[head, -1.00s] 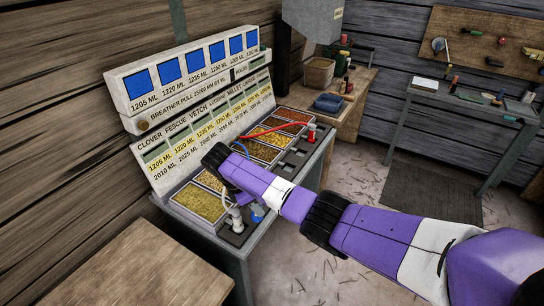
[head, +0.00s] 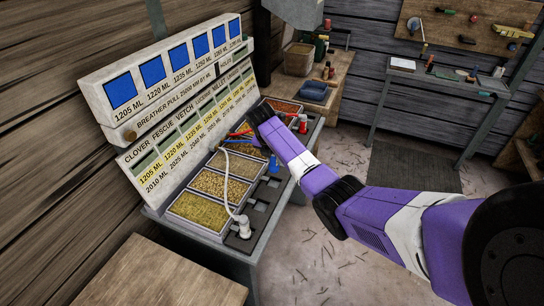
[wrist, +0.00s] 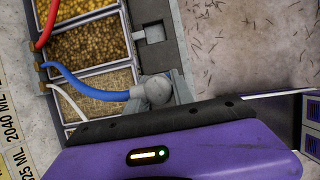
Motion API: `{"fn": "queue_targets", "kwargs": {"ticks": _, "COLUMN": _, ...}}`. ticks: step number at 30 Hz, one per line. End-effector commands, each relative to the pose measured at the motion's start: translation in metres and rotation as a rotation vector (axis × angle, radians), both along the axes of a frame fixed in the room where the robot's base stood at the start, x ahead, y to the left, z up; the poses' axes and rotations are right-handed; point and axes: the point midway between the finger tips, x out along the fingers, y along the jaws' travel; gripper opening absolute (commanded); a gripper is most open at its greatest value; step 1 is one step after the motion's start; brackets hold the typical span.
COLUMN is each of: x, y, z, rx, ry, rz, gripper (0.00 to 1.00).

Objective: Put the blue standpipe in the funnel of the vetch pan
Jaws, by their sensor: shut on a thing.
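The blue standpipe (head: 274,163) hangs from my gripper over the row of funnels on the right of the pans. In the wrist view its pale elbow head and blue hose (wrist: 95,88) show, with the hose crossing the beige vetch pan (wrist: 105,105). My gripper (wrist: 165,90) is shut on the standpipe's head. In the head view my arm's dark end hides the fingers. The vetch pan (head: 237,164) is third from the near end. Its funnel is mostly hidden under the standpipe and gripper; I cannot tell whether the lower end is inside it.
A white standpipe (head: 243,226) with a white hose stands at the near end of the funnel row. A red standpipe (head: 303,123) stands at the far end. An uncovered funnel (wrist: 151,34) lies beside the golden pan (wrist: 88,46). The labelled panel (head: 185,125) rises behind the pans.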

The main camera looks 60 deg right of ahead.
Motion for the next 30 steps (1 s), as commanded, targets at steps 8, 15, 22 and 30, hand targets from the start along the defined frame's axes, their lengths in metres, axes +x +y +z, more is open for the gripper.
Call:
{"fn": "queue_targets", "kwargs": {"ticks": 8, "x": 0.001, "y": -0.002, "z": 0.0, "rx": -0.009, "ry": -0.002, "rz": -0.001, "gripper": 0.0}}
{"fn": "queue_targets", "kwargs": {"ticks": 15, "x": 0.001, "y": -0.002, "z": -0.017, "rx": -0.008, "ry": -0.001, "rz": -0.001, "gripper": 0.0}}
{"fn": "queue_targets", "kwargs": {"ticks": 22, "x": 0.001, "y": -0.001, "z": -0.04, "rx": -0.008, "ry": -0.001, "rz": -0.002, "gripper": 0.0}}
{"fn": "queue_targets", "kwargs": {"ticks": 30, "x": 0.001, "y": -0.001, "z": -0.068, "rx": -0.008, "ry": -0.001, "rz": -0.002, "gripper": 0.0}}
